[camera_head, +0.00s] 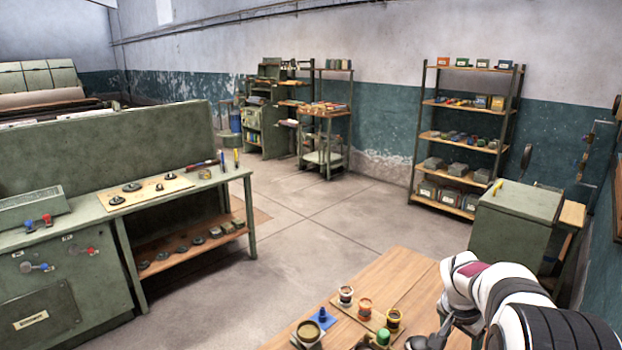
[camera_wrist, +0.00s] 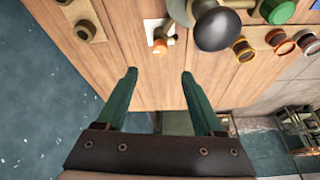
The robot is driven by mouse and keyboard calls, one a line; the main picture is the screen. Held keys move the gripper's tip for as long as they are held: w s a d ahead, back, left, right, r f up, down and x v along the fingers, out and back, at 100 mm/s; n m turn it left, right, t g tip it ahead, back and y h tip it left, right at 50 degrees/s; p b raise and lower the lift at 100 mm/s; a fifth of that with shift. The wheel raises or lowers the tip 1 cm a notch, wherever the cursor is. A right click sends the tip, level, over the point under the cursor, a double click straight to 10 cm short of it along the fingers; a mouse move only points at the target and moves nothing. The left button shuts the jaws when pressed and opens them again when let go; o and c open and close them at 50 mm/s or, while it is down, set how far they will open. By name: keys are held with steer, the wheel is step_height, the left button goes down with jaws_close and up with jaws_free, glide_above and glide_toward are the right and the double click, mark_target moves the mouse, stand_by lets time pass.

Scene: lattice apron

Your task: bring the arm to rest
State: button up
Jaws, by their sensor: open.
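My gripper (camera_wrist: 158,73) shows in the wrist view with its two green fingers spread apart and nothing between them. Beyond the fingertips is a small orange-topped piece (camera_wrist: 159,47) on a white plate, apart from the fingers. A large dark rounded knob (camera_wrist: 216,29) stands to the right of that piece. In the head view my white and black arm reaches in at the lower right, over the wooden table (camera_head: 396,268). The fingers cannot be made out clearly there.
Small jars stand on the table, including a white-rimmed one (camera_head: 346,294), an orange one (camera_head: 365,307) and a yellow-rimmed one (camera_head: 393,319). A blue piece (camera_head: 322,318) lies beside them. A green cabinet (camera_head: 510,225) stands behind my arm. The floor (camera_head: 300,240) beyond the table is clear.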

steer(key=x, duration=1.2)
steer(key=shift+d+f, duration=0.15)
steer(key=shift+f, duration=0.25)
steer(key=n, duration=0.2)
steer(key=n+t+y, duration=0.1)
steer(key=n, duration=0.2)
steer(key=shift+d+r+y, duration=0.1)
steer(key=shift+d+y, duration=0.05)
steer(key=shift+y, duration=0.15)
steer(key=s+a+r+n, duration=0.1)
steer(key=s+r, duration=0.2)
steer(key=r, duration=0.4)
steer(key=s+a+r, duration=0.1)
steer(key=s+r, duration=0.1)
steer(key=r, duration=0.5)
steer(key=w+f+m, duration=0.1)
steer(key=m, duration=0.1)
steer(key=w+a+f+m+g+h, duration=0.1)
steer(key=m, duration=0.1)
steer(key=w+a+f+m+h, duration=0.1)
steer(key=m, duration=0.2)
steer(key=shift+w+f+g, duration=0.1)
steer(key=shift+f+g, duration=0.2)
steer(key=shift+f, duration=0.05)
